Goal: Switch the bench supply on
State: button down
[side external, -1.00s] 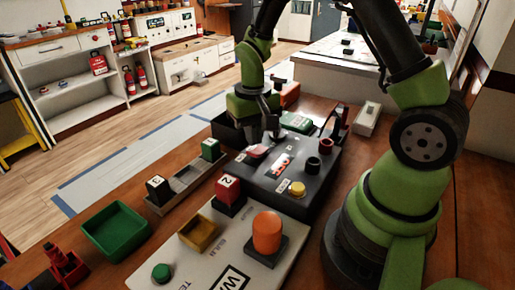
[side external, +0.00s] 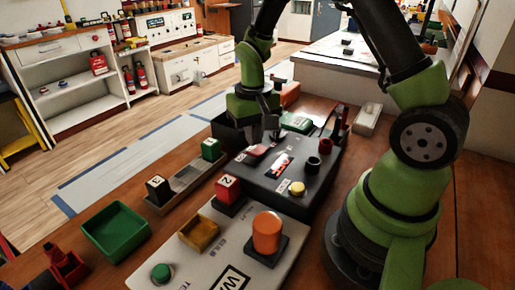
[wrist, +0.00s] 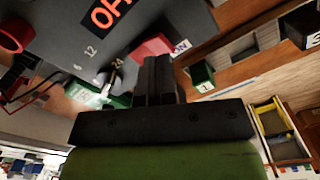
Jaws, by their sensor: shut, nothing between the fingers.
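The bench supply is a dark grey box (side external: 325,183) in the middle of the bench; it also shows at the upper left of the wrist view (wrist: 55,35). Its display (wrist: 108,14) shows orange letters that seem to begin "OF", partly cut off by the frame edge. A red switch (wrist: 152,46) sits at the box's edge beside a white label, partly hidden by my fingers. It also shows in the side view (side external: 257,151). My gripper (wrist: 158,60) is shut and empty, pointing down at the switch. Whether the fingertips touch it I cannot tell.
A dial knob (wrist: 106,80) marked 6, 12 and 24 is close beside my fingers. A yellow button (side external: 297,188) and dark and red posts stand on the supply.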

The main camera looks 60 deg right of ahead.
aim_at(254, 152)
jog(key=shift+f, duration=1.45)
dwell(0.6)
jog(key=shift+r, duration=3.55)
